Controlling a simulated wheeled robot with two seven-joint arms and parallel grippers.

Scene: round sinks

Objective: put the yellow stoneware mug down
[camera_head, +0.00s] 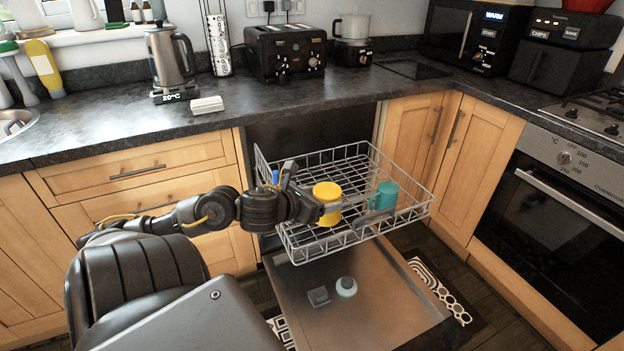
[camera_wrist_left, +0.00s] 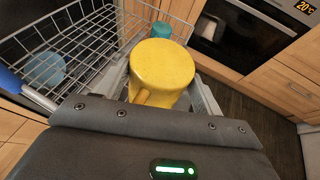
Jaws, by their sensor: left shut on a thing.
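The yellow mug (camera_head: 327,192) is over the wire dish rack, with its closed, flat base facing up in the left wrist view (camera_wrist_left: 162,66). Its handle points toward my wrist. My left gripper (camera_head: 350,208) is shut on the mug, with its fingers (camera_wrist_left: 166,92) along the mug's sides. I cannot tell whether the mug's rim touches the rack's wires. A teal mug (camera_head: 384,194) stands in the rack just beyond, to the right in the head view; it also shows in the wrist view (camera_wrist_left: 161,30). My right gripper is not in view.
The pulled-out wire rack (camera_head: 300,258) has raised sides and sits above the open dishwasher door (camera_head: 385,305). A small round pale item (camera_head: 346,286) lies on the door.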

